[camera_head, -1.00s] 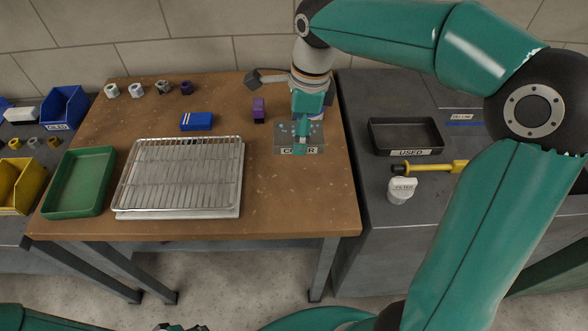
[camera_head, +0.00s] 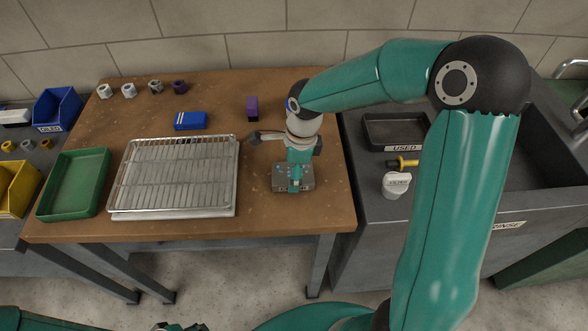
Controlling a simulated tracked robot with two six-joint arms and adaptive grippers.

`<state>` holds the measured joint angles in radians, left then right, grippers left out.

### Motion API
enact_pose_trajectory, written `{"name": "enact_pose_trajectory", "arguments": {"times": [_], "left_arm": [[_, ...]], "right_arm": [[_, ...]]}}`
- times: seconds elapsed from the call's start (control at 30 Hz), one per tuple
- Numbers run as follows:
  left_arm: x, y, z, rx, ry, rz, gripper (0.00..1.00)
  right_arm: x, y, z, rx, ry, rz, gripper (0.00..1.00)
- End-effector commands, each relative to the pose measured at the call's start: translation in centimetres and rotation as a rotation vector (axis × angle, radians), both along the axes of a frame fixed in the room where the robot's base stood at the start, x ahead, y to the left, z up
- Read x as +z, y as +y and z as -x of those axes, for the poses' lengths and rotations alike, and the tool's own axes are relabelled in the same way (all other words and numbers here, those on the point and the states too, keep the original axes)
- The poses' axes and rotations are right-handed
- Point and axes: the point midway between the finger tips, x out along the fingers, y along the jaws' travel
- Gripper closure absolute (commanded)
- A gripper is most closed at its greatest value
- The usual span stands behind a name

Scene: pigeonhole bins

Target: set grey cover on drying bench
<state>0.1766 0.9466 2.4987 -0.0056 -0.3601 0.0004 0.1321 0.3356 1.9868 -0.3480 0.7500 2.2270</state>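The grey cover (camera_head: 280,182) is a small flat grey plate at the right part of the wooden bench top (camera_head: 215,107). My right gripper (camera_head: 295,184) points down over it, with its teal fingers closed on the cover's middle. The fingers and wrist hide part of the plate. I cannot tell whether the cover touches the wood or hangs just above it. A piece of my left gripper (camera_head: 176,327) shows at the bottom edge, mostly cut off, away from the bench top.
A wire rack (camera_head: 178,172) and a green tray (camera_head: 75,184) fill the left front. The dark USED tray (camera_head: 395,130) and white FILTER container (camera_head: 396,184) sit on the grey counter.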

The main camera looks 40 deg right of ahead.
Motion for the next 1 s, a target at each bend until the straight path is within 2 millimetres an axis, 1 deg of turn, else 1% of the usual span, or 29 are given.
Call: {"name": "enact_pose_trajectory", "arguments": {"times": [0.2,0.3,0.33,0.4,0.47,0.83,0.93,1.0], "left_arm": [[0.0,0.0,0.0,0.000,0.000,0.000,0.60],[-0.4,0.0,0.0,0.000,0.000,0.000,0.60],[-0.2,0.0,0.0,0.000,0.000,0.000,0.60],[-0.2,0.0,0.0,0.000,0.000,0.000,0.60],[-0.2,0.0,0.0,0.000,0.000,0.000,0.60],[0.0,0.0,0.0,0.000,0.000,0.000,0.60],[0.0,0.0,0.0,0.000,0.000,0.000,0.60],[-0.1,0.0,0.0,0.000,0.000,0.000,0.60]], "right_arm": [[0.1,0.0,-0.1,0.000,-0.002,0.000,0.88],[-0.2,0.0,-0.1,0.000,-0.002,0.000,0.88],[-0.2,0.0,0.0,0.000,0.000,0.000,0.23],[-0.1,0.0,0.0,0.000,0.000,0.000,0.11],[-0.1,0.0,0.0,0.000,0.000,0.000,0.03],[0.0,0.0,0.0,-0.001,0.000,0.000,0.03],[0.5,-0.1,0.0,-0.001,-0.002,0.001,0.03],[1.3,-0.2,0.0,-0.001,-0.003,0.001,0.03]]}}
